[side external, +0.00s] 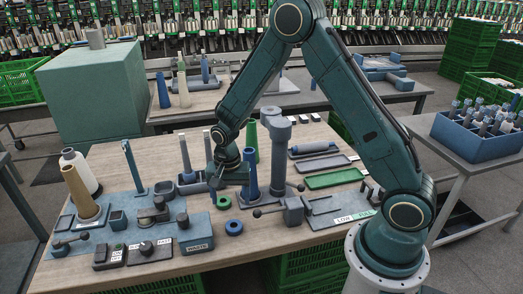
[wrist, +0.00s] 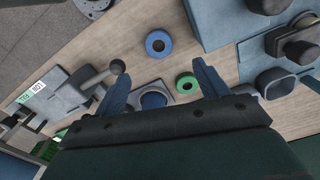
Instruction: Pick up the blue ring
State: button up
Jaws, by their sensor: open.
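The blue ring (side external: 234,228) lies flat on the wooden table near its front edge. It also shows in the wrist view (wrist: 158,44), beyond my fingertips and apart from them. A green ring (side external: 223,203) lies just behind it. In the wrist view the green ring (wrist: 187,83) is closer to my right-hand finger. My gripper (wrist: 160,76) is open and empty, with its two blue fingers spread. In the side view my gripper (side external: 216,186) hangs above the table behind both rings, its fingertips partly hard to make out.
A blue cone (side external: 250,172) stands close to the right of my gripper. A grey post (side external: 276,150) and a clamp with a lever (side external: 292,210) stand right of the rings. A blue WASTE box (side external: 195,233) is on their left. Bare wood surrounds the blue ring.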

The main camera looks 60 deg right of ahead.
send_over(234, 225)
jog(key=shift+w+f, duration=0.15)
jog(key=shift+f, duration=2.7)
jog(key=shift+f, duration=2.6)
jog(key=c, duration=1)
